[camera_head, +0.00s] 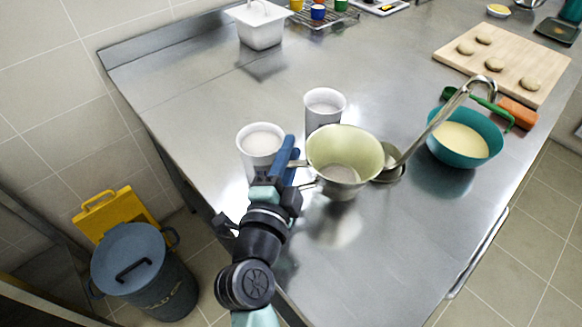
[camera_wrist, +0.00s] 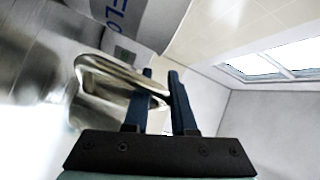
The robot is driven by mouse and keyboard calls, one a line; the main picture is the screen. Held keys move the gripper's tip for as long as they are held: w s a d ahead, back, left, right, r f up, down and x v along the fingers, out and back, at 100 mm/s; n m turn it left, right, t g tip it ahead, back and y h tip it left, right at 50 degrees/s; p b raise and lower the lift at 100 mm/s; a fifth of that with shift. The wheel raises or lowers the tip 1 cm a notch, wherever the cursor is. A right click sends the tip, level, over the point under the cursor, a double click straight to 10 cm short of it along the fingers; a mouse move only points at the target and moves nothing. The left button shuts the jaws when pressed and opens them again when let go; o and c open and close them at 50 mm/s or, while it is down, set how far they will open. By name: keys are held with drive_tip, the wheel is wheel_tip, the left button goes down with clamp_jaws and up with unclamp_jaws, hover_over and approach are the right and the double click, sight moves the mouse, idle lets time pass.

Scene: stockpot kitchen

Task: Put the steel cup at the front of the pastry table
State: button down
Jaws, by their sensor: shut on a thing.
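The steel cup (camera_head: 345,178), with a pale yellow-green inside, is held above the metal pastry table (camera_head: 385,265), near its front left part. My gripper (camera_head: 289,158) is at the cup's left side, shut on its handle. In the wrist view the blue fingers of my gripper (camera_wrist: 156,84) close around the shiny metal handle of the cup (camera_wrist: 105,72). The cup looks roughly upright with its mouth up. Most of the cup's body is hard to make out in the wrist view.
Two white canisters, one (camera_head: 260,143) beside my gripper and one (camera_head: 324,102) behind the cup, stand close. A ladle (camera_head: 392,168) is right of the cup, before a teal bowl (camera_head: 467,164) of batter. The table's front (camera_head: 385,280) is clear. A grey bin (camera_head: 140,275) stands on the floor left.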

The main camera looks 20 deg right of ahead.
wheel_tip(320, 180, down, 3)
drive_tip(key=shift+f+b, duration=0.1)
drive_tip(key=shift+b, duration=0.45)
drive_tip(key=c, duration=0.7)
unclamp_jaws()
drive_tip(key=v, duration=1.2)
drive_tip(key=shift+p, duration=0.3)
